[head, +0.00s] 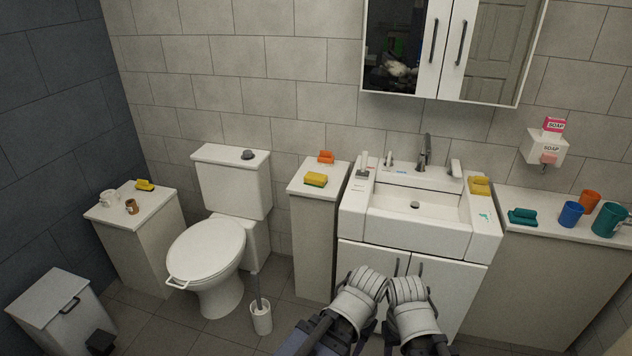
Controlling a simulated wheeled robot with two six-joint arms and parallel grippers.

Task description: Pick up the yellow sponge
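A yellow sponge (316,179) lies flat on the narrow cabinet between the toilet and the sink. A smaller yellow item with a dark part (145,185), also sponge-like, lies on the left cabinet. A yellow block or folded cloth (480,186) sits on the right rim of the sink; I cannot tell which. My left gripper (368,281) and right gripper (407,287) are side by side at the bottom middle, in front of the sink cabinet doors. Both are apart from all the yellow items. Their fingers are not clear enough to tell open from shut.
An orange item (325,157) lies behind the middle sponge. The sink (415,205) has a tap and bottles. The toilet (208,250), brush holder (261,317) and bin (62,310) take up floor at left.

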